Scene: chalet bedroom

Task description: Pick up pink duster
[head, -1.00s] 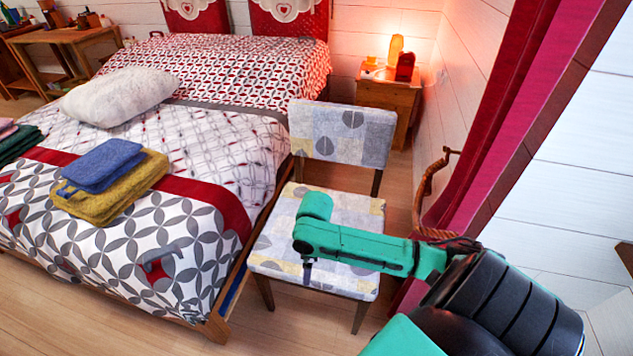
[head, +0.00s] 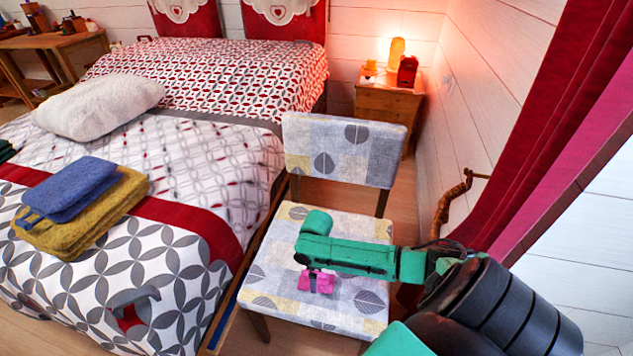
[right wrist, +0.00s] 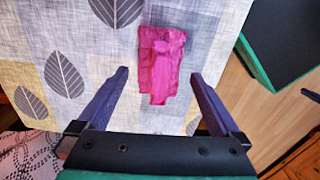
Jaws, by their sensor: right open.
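The pink duster (head: 318,282) is a small folded cloth lying on the patterned seat of the chair (head: 270,262). The duster (right wrist: 163,60) also shows in the right wrist view, lying between and slightly beyond the fingertips. My right gripper (right wrist: 159,76) is open, with its two fingers spread wide and nothing between them. In the head view my right gripper (head: 312,270) hangs over the seat and partly covers the duster. How far it is above the cloth is hard to judge. My left gripper is out of view.
A bed (head: 230,185) with folded blue and yellow towels (head: 75,190) stands left of the chair. The chair's backrest (head: 345,150) rises behind the seat. A nightstand (head: 385,103) is behind; a red curtain (head: 570,110) and wall are on the right.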

